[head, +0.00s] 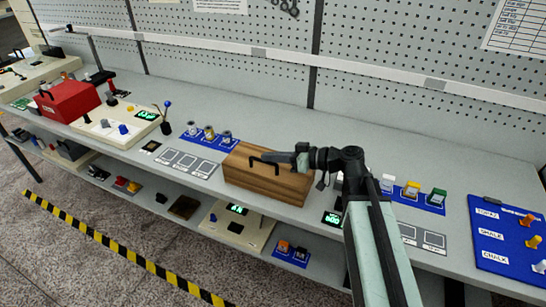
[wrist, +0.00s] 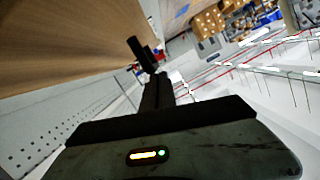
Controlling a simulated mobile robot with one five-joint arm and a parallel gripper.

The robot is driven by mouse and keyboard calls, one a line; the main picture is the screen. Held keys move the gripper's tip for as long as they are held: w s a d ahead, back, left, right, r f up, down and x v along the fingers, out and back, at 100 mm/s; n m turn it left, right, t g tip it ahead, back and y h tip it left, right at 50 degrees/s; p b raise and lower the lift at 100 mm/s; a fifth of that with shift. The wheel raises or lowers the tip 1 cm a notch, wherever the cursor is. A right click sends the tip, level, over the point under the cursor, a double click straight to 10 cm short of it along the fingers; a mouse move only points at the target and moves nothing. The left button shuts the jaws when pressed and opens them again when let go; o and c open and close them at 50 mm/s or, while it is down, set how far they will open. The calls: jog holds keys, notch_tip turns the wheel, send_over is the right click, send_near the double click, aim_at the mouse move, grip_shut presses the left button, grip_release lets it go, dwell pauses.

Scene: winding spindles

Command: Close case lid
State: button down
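The wooden case (head: 268,187) sits near the front edge of the bench in the head view. Its brown lid (head: 240,162) looks down flat on the body, though my arm covers part of it and a small gap cannot be ruled out. My gripper (head: 268,157) is just above the lid, reaching in from the right, with a dark bar at its tip that may be a finger or the case's handle. In the wrist view a wooden surface (wrist: 70,30) fills the upper left, close beside the dark fingers (wrist: 150,65). Their opening and any contact are unclear.
A red box (head: 68,100) and a panel with a joystick (head: 166,115) stand to the left. Blue trays with small parts (head: 208,135) lie behind the case and to the right (head: 425,197). A perforated wall (head: 400,60) closes the back. A lower shelf holds more items.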

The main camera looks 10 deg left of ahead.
aim_at(272, 171)
jog(key=d+r+p, duration=0.6)
jog(key=d, duration=0.3)
jog(key=shift+s+d, duration=0.4)
jog(key=shift+r, duration=0.1)
